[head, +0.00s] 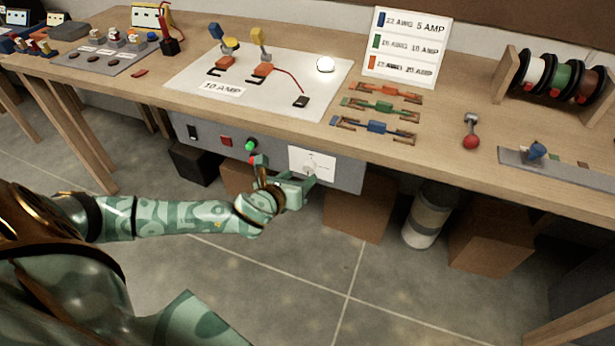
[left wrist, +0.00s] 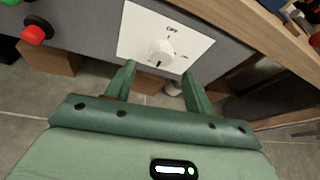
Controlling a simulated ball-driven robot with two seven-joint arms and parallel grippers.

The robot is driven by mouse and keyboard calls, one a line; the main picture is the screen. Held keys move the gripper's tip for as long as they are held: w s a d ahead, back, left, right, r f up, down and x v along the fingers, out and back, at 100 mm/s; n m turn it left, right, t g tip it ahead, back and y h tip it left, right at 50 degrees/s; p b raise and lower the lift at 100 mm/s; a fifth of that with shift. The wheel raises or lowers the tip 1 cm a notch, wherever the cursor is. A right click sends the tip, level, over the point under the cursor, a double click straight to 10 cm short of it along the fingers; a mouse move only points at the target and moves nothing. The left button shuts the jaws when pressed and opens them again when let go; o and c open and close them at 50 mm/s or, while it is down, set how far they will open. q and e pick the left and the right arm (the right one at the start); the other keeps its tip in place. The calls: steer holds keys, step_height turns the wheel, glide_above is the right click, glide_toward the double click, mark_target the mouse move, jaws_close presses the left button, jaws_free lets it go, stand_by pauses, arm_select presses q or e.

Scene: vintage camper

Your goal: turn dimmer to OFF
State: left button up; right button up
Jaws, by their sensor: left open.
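The dimmer is a round white knob (left wrist: 161,53) on a white plate (left wrist: 190,38) set in the grey front panel under the bench top. In the left wrist view the plate reads OFF above the knob, and a dark mark shows at the knob's lower edge. The knob (head: 309,167) also shows in the head view, partly behind my gripper. My left gripper (head: 288,181) is open just in front of the plate. In the left wrist view its fingers (left wrist: 155,85) stand apart below the knob, one to each side, not closed on it. My right gripper is not in view.
A green button (head: 250,145), a red round button (head: 254,160), a red switch (head: 226,140) and a black switch (head: 192,132) sit left of the plate. Cardboard boxes (head: 360,207) stand below the bench.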

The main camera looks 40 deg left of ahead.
mark_target(308, 171)
arm_select(q)
steer(key=b+x, duration=0.1)
steer(key=x, duration=0.3)
steer(key=shift+w, duration=0.15)
steer(key=c, duration=1)
steer(key=shift+o, duration=0.2)
